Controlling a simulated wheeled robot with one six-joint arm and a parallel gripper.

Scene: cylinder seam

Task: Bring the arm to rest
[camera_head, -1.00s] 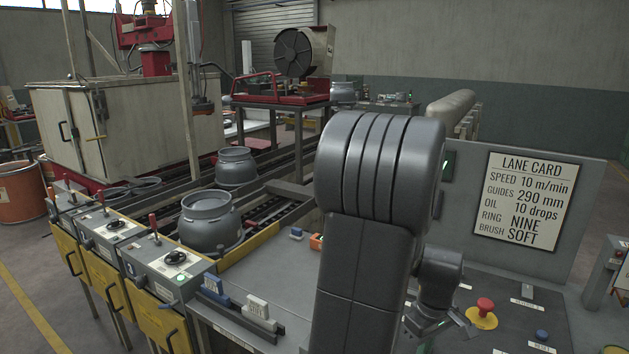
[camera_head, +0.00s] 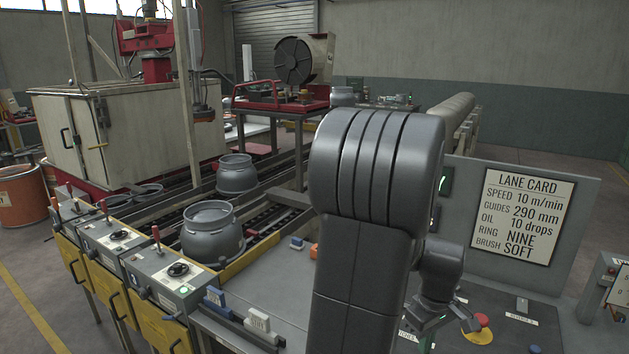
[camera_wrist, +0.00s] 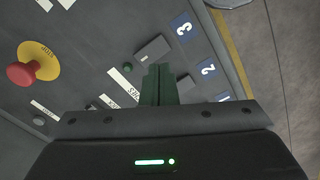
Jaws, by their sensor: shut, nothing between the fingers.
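My arm stands folded up large in the middle of the head view, with its dark grey elbow raised. My gripper (camera_wrist: 160,85) shows in the wrist view with its dark green fingers together and nothing between them. It points at a grey control panel (camera_wrist: 85,60) and looks apart from it, though the gap is hard to judge. In the head view my wrist hangs over the panel, left of the red stop button (camera_head: 482,322); the fingertips are hardly visible there.
The lane card board (camera_head: 522,215) stands behind the panel. Grey cylinders (camera_head: 211,232) (camera_head: 236,174) sit on the conveyor at left. Lever boxes (camera_head: 177,277) line its near edge. In the wrist view, the stop button (camera_wrist: 24,75) and blue number labels (camera_wrist: 182,26) flank my gripper.

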